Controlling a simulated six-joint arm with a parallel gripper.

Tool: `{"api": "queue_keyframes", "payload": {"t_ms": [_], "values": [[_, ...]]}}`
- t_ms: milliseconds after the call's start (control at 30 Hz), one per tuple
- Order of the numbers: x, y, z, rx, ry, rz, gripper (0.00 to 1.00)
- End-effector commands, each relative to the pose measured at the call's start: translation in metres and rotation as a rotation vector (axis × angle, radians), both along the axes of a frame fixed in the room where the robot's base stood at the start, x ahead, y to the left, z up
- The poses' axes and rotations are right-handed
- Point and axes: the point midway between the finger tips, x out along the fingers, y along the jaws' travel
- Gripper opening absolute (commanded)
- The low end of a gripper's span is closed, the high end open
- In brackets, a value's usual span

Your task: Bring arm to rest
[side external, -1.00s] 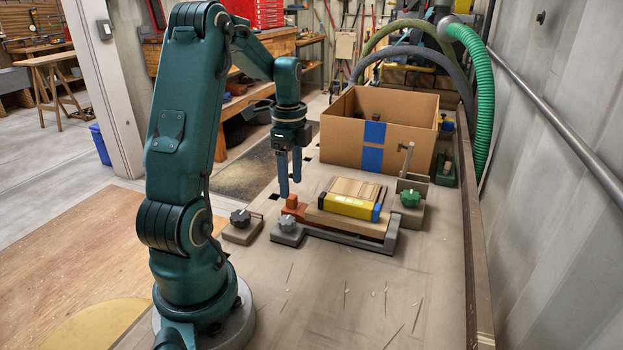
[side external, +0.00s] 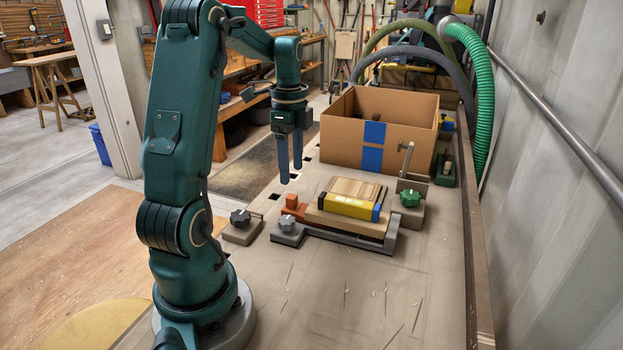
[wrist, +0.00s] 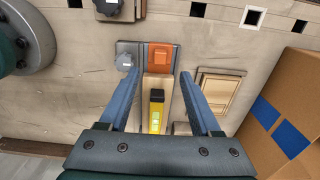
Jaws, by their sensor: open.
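My gripper (side external: 291,176) hangs fingers-down above the bench, behind the clamping fixture in the side view. Its two blue fingers are apart with nothing held; they also show spread in the wrist view (wrist: 160,76). An orange block (side external: 294,206) sits at the left end of the grey fixture (side external: 352,240); it also shows in the wrist view (wrist: 161,57). A yellow level (side external: 346,206) lies on a wooden board (side external: 345,222) in the fixture. In the wrist view the level (wrist: 156,112) appears between the fingers, below them and apart.
An open cardboard box (side external: 338,145) with blue tape stands behind the fixture. A green-knobbed clamp (side external: 410,197) is at right, a dark-knobbed one (side external: 240,219) at left. A framed wooden panel (side external: 358,188) lies behind the level. The front bench is clear.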

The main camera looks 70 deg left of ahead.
Motion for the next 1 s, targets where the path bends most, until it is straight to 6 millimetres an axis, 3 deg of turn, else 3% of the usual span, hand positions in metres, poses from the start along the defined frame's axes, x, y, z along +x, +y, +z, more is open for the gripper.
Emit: {"api": "queue_keyframes", "payload": {"t_ms": [133, 267, 500, 733, 833, 1000], "values": [[0.019, -0.024, 0.024, 0.055, -0.052, -0.106, 0.64], [0.029, -0.072, 0.051, 0.108, -0.122, -0.214, 0.64], [0.011, -0.16, 0.077, 0.125, -0.295, -0.139, 0.64], [-0.032, -0.22, 0.073, 0.005, -0.455, 0.138, 0.64], [-0.047, -0.232, 0.064, -0.071, -0.487, 0.312, 0.64], [-0.059, -0.236, 0.047, -0.153, -0.471, 0.607, 0.64]]}}
